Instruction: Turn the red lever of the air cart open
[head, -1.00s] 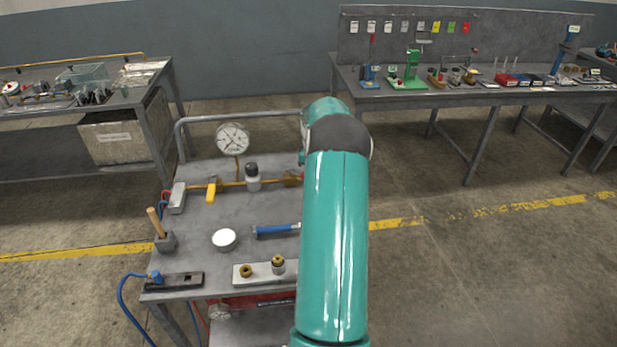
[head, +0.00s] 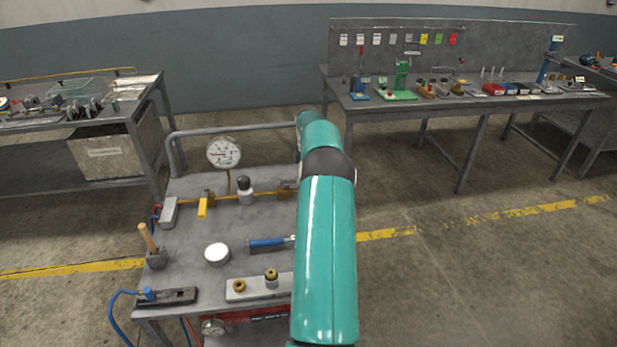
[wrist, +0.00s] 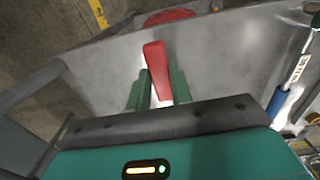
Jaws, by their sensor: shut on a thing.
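The air cart (head: 193,237) stands in front of me with a grey top, a push rail and a round dial gauge (head: 224,152). In the wrist view the red lever (wrist: 156,58) stands out over the grey cart top. My gripper (wrist: 160,92) has its two green fingers on either side of the lever and is shut on it. The lever's lower end is hidden by the gripper. In the head view my teal arm covers the right side of the cart, and hides the gripper and the lever.
On the cart top are a yellow-handled valve (head: 203,208), a white round lid (head: 217,254), a blue-handled tool (head: 267,243) and a block with brass fittings (head: 258,288). A workbench (head: 470,100) stands behind to the right, another bench (head: 120,108) to the left. Floor at right is open.

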